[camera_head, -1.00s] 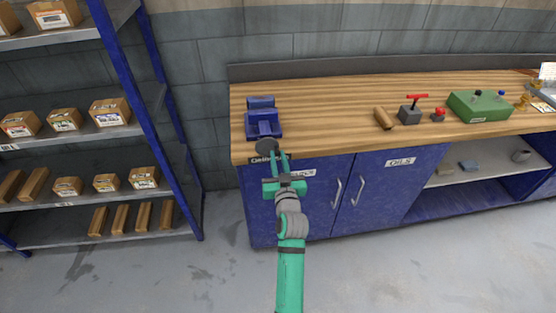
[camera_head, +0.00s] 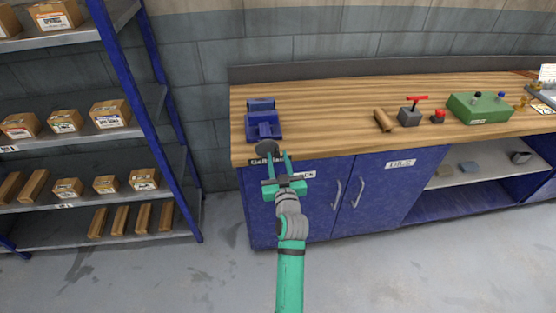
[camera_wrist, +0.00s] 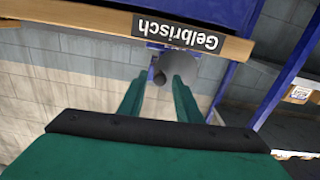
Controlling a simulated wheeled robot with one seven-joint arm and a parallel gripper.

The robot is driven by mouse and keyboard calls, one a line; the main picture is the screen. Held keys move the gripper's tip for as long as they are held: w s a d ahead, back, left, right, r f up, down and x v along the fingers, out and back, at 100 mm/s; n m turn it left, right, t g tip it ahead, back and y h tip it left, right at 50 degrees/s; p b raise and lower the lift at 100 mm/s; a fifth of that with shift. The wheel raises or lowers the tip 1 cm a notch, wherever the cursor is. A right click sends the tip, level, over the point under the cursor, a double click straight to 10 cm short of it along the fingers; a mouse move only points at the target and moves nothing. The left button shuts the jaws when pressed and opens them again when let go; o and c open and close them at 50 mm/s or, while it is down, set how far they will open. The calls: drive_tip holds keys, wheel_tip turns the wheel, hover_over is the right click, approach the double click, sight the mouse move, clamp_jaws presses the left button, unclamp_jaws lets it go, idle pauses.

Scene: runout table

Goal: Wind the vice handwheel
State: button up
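The blue vice (camera_head: 263,122) stands on the left end of the wooden workbench (camera_head: 340,105). A small dark knob (camera_wrist: 159,76) sits at the wheel's left side in the wrist view. My green gripper (camera_head: 279,156) is just in front of and below the wheel. In the wrist view its two fingers (camera_wrist: 159,82) are apart, with the knob seen between their tips. Whether they touch the knob or wheel cannot be told.
Blue cabinet doors with handles (camera_head: 337,194) lie below the bench top, close to my arm. A blue-framed shelf (camera_head: 153,118) with boxes stands at left. The bench between is clear.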

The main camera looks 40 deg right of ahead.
drive_tip(key=m, duration=0.6)
drive_tip(key=shift+m, duration=0.4)
drive_tip(key=m, duration=1.8)
clamp_jaws()
drive_tip(key=shift+r+n, duration=0.2)
drive_tip(key=shift+n, duration=0.6)
drive_tip(key=shift+r+n, duration=0.2)
drive_tip(key=shift+n, duration=0.6)
drive_tip(key=shift+a, duration=0.1)
